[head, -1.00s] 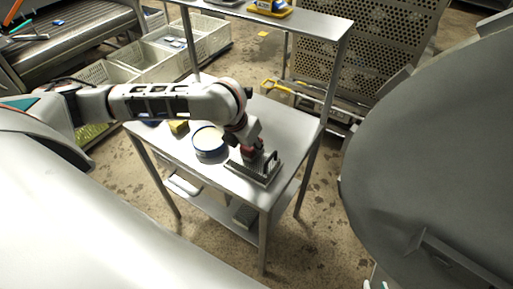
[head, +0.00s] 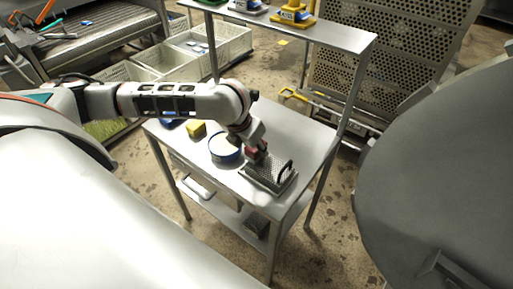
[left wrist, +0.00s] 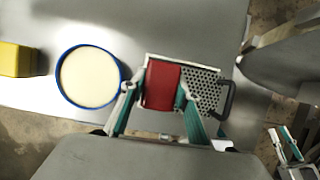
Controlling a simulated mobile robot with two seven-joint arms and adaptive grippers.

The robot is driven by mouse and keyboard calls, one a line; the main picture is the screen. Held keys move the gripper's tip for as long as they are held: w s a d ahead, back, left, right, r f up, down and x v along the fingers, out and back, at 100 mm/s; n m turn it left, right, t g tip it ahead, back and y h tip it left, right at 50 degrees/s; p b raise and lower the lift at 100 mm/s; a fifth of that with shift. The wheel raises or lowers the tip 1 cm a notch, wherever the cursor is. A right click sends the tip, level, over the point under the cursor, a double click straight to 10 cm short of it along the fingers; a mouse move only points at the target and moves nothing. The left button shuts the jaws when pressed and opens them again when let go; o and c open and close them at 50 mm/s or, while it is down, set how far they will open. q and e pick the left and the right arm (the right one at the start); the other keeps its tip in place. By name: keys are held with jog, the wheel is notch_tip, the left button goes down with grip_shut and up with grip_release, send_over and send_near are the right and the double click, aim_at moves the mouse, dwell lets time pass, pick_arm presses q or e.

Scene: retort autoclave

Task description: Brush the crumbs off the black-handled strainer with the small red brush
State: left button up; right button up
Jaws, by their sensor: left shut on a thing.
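The strainer (head: 262,179) is a rectangular perforated metal tray lying on the steel table, with a black loop handle (head: 286,169) at its right end. It also shows in the left wrist view (left wrist: 206,92). My left gripper (left wrist: 157,88) is shut on the small red brush (left wrist: 161,84), one finger on each side. In the head view the red brush (head: 254,152) is over the strainer's far-left part. The brush hides that part, and I cannot tell if it touches. Crumbs are too small to make out. Part of my right gripper (left wrist: 287,146) shows at the lower right of the left wrist view.
A blue-rimmed round tub (head: 223,149) stands just left of the strainer, and a yellow block (head: 196,129) beyond it. A shelf (head: 350,38) on posts rises at the table's back. A large grey rounded door (head: 440,150) fills the right side.

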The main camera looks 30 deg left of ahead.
pick_arm(q)
jog(key=shift+r, duration=3)
jog(key=shift+r, duration=1.5)
